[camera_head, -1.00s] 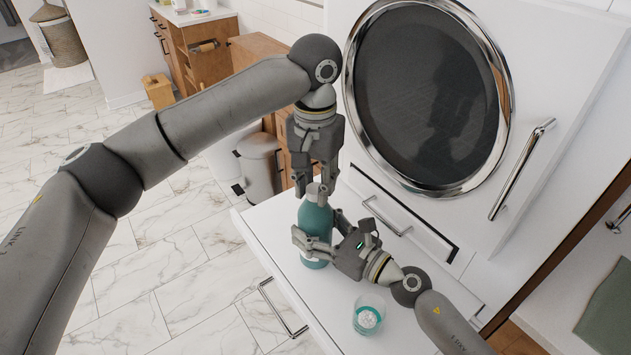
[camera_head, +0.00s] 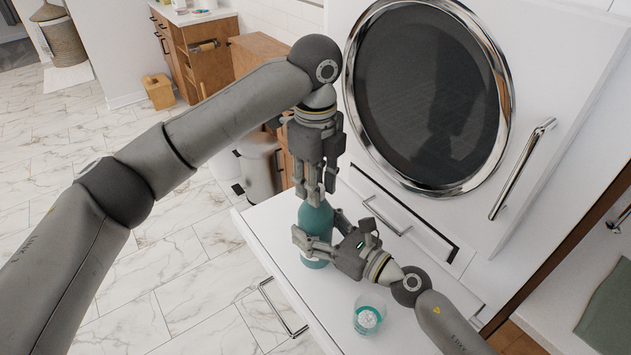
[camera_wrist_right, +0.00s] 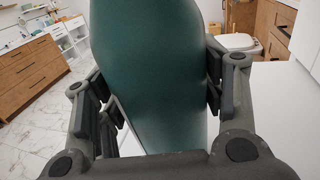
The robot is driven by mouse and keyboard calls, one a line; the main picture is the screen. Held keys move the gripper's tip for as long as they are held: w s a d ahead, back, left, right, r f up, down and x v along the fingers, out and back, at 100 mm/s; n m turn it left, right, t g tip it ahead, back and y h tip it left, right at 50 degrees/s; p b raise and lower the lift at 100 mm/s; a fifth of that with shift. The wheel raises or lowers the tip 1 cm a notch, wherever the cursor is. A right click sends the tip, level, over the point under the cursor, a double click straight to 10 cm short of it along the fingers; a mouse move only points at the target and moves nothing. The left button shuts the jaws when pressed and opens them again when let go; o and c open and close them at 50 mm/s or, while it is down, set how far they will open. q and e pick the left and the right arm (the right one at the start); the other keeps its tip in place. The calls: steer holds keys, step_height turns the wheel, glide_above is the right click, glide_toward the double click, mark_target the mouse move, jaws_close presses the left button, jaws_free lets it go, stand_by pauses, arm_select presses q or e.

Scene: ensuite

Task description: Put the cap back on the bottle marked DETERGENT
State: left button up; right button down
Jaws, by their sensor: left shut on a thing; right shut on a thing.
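The teal bottle (camera_head: 316,217) stands upright on the white surface. In the right wrist view the bottle (camera_wrist_right: 150,75) fills the middle, with no marking readable on it. My right gripper (camera_head: 318,232) is shut around the bottle's body from the side; its fingers flank the bottle in the wrist view. My left gripper (camera_head: 316,198) points straight down over the bottle's top, its fingers close together. It is shut on the cap at the bottle's top. The fingers hide the cap and the neck, so I cannot tell how the cap is seated.
A round dark door (camera_head: 428,95) with a chrome rim rises behind. A lidded bin (camera_head: 258,165) stands on the floor beyond the left edge.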

arm_select(q)
steer(key=m, duration=0.8)
steer(key=shift+m, duration=0.4)
steer(key=m, duration=1)
steer(key=o, duration=0.6)
steer(key=shift+o, duration=0.2)
